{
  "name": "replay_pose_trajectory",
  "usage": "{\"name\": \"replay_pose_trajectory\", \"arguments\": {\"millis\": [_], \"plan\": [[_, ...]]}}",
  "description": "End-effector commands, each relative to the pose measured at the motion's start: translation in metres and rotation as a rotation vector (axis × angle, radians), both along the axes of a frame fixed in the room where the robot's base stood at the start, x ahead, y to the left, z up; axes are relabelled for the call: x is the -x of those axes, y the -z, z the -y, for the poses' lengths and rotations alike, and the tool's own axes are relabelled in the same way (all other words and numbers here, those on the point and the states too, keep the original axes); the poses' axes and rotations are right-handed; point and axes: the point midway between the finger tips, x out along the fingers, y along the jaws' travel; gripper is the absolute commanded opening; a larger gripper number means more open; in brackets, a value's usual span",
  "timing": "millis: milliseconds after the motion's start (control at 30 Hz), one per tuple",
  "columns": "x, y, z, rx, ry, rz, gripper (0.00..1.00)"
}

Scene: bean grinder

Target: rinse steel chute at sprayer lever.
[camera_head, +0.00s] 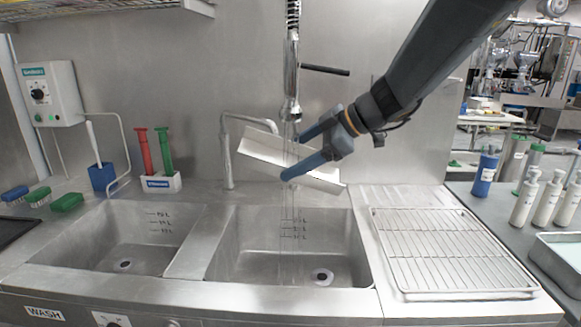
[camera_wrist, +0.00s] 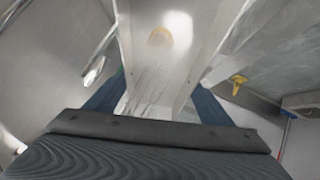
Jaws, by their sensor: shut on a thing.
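The steel chute (camera_head: 262,147) is a shiny open trough, held tilted above the right sink basin, its right end lower in the head view. My gripper (camera_head: 296,155) has its blue fingers shut on the chute near its middle. In the wrist view the chute (camera_wrist: 150,75) runs away between the blue fingers. The sprayer (camera_head: 291,80) hangs from above with its nozzle over the chute. Its dark lever (camera_head: 326,70) sticks out to the right. Thin streams of water fall from the nozzle at the chute and down into the right basin (camera_head: 245,262).
The left basin (camera_head: 100,258) is empty. A faucet (camera_head: 228,155) stands behind the chute. A wire rack (camera_head: 450,250) lies on the right drainboard. Red and green brushes (camera_head: 154,155) stand in a holder at the back left. Bottles (camera_head: 525,198) stand on the far-right counter.

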Motion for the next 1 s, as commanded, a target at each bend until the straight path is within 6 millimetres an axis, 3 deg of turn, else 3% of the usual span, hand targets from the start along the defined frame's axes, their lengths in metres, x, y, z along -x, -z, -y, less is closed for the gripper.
{"name": "replay_pose_trajectory", "arguments": {"millis": [1000], "plan": [[-0.0077,-0.0006,0.008,0.0,0.001,0.001,0.41]]}}
